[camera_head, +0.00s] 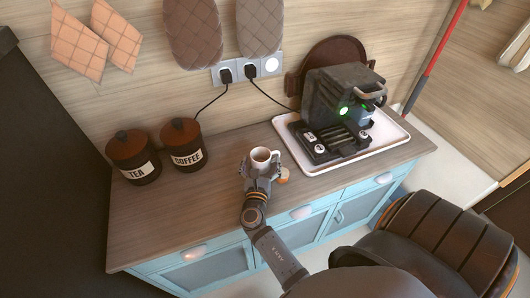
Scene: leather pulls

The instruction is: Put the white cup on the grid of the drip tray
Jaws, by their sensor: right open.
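The white cup (262,157) stands upright on the wooden counter, left of the coffee machine, with something brown inside it. My right gripper (261,171) is open at the cup's near side, with its fingers spread to either side of the cup. I cannot tell whether the fingers touch it. The drip tray (323,153) is the dark base at the front of the coffee machine (336,93), with a slatted grid (341,137) on top. My left gripper is out of view.
The machine sits on a white rimmed tray (381,152). A small orange item (283,176) lies right of my gripper. Black TEA (133,158) and COFFEE (184,145) canisters stand at the left. Power cords run to wall sockets (247,70). Counter between canisters and cup is clear.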

